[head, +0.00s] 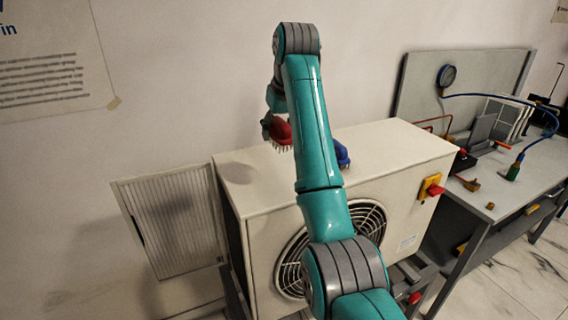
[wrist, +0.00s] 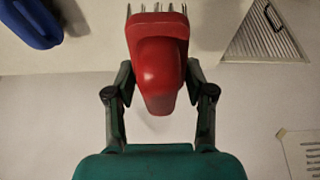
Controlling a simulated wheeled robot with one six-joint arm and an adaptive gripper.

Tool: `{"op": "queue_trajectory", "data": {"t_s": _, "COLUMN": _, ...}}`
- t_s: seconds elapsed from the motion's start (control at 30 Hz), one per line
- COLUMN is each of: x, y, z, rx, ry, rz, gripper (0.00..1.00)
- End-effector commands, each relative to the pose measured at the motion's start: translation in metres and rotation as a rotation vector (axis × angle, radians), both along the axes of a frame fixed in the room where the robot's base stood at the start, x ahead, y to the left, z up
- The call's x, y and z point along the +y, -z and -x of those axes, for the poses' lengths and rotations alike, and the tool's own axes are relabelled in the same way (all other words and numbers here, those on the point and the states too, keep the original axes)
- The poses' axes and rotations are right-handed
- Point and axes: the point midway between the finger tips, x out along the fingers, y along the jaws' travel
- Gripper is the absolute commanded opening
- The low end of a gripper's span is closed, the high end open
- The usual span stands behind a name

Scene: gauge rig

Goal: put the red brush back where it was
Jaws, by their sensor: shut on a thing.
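The red brush (head: 281,131) has a red body with bristles pointing down in the head view. It also shows in the wrist view (wrist: 158,62), with its bristles at the top edge. My gripper (wrist: 160,75) is shut on the red brush, one finger on each side of it. In the head view my gripper (head: 268,127) is above the left part of the cream cabinet's top (head: 245,170), partly hidden by my arm. The bristles appear apart from the top, but the exact gap is hard to tell.
A blue brush (head: 342,154) is on the cabinet top, right of my arm; it also shows in the wrist view (wrist: 32,22). A pleated filter panel (head: 172,220) stands open at the cabinet's left. A bench (head: 505,190) with gauge, hoses and fittings is at the right.

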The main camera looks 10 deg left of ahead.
Motion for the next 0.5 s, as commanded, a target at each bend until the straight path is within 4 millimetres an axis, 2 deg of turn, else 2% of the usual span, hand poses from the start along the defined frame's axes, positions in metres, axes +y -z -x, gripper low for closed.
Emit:
{"op": "queue_trajectory", "data": {"t_s": 0.07, "x": 0.000, "y": 0.006, "z": 0.000, "rx": 0.004, "ry": -0.001, "rz": -0.004, "gripper": 0.26}}
{"op": "queue_trajectory", "data": {"t_s": 0.33, "x": -0.001, "y": 0.050, "z": 0.002, "rx": 0.007, "ry": 0.000, "rz": -0.003, "gripper": 0.26}}
{"op": "queue_trajectory", "data": {"t_s": 0.5, "x": -0.001, "y": 0.063, "z": 0.001, "rx": 0.004, "ry": 0.000, "rz": -0.004, "gripper": 0.26}}
